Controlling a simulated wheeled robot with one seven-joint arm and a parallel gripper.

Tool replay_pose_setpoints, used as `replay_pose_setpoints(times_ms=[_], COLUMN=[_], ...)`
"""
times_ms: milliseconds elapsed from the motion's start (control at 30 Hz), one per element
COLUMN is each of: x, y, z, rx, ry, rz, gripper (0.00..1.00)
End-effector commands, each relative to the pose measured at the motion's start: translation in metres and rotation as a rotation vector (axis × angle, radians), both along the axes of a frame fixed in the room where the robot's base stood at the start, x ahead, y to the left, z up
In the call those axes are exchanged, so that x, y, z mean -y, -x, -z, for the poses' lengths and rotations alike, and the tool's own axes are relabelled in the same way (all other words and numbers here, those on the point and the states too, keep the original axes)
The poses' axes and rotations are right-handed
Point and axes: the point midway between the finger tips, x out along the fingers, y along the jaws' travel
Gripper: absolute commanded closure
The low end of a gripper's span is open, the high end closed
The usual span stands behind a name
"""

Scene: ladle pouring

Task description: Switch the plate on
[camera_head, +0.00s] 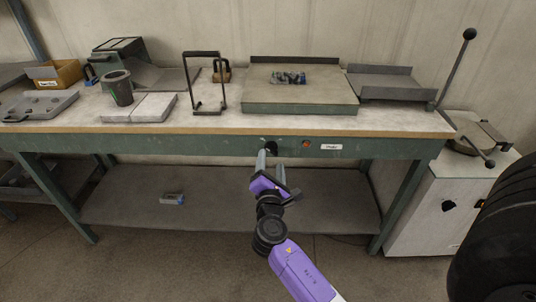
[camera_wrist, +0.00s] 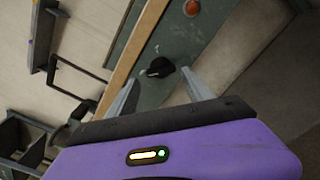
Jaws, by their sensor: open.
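The plate (camera_head: 257,93) is a wide, low grey-green slab on the bench, with a raised back edge. The bench's green front panel carries a red-orange lamp (camera_head: 306,144) beside a white label (camera_head: 331,147). My gripper (camera_head: 268,163) is open and points at this panel. In the wrist view, a black knob (camera_wrist: 158,68) shows between the open fingers (camera_wrist: 161,73). I cannot tell whether the fingers touch it. The knob's exact setting is unclear.
Several small dark blue-grey pieces (camera_head: 288,78) lie on the plate. A black handled frame (camera_head: 206,85), a dark cup (camera_head: 118,88) and a grey tray (camera_head: 391,84) stand on the bench. A lever stands on the right. A lower shelf (camera_head: 240,200) runs beneath my gripper.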

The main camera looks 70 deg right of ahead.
Motion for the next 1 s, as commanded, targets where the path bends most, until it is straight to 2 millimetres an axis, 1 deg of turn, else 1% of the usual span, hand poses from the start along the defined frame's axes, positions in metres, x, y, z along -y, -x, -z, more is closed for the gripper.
replay_pose_setpoints(times_ms=[33,100,300,433,667,700,767,800,933,967,1000], x=[0.009,0.019,0.04,0.046,0.046,0.046,0.046,0.046,0.046,0.046,0.046], y=[-0.003,-0.007,-0.017,-0.019,-0.02,-0.019,-0.019,-0.019,-0.019,-0.019,-0.019], z=[-0.001,0.0,0.0,0.0,0.0,0.0,0.0,0.0,0.0,0.0,0.0], rx=[0.002,0.001,0.003,0.002,0.003,0.003,0.003,0.003,0.003,0.003,0.003], ry=[0.002,0.0,-0.001,-0.001,-0.002,-0.002,-0.002,-0.002,-0.002,-0.002,-0.002], rz=[0.002,0.002,0.0,-0.001,-0.002,-0.002,-0.002,-0.002,-0.002,-0.002,-0.002], gripper=[0.4,0.4,0.4,0.4,0.4,0.42,0.54,0.62,0.87,0.9,0.9])
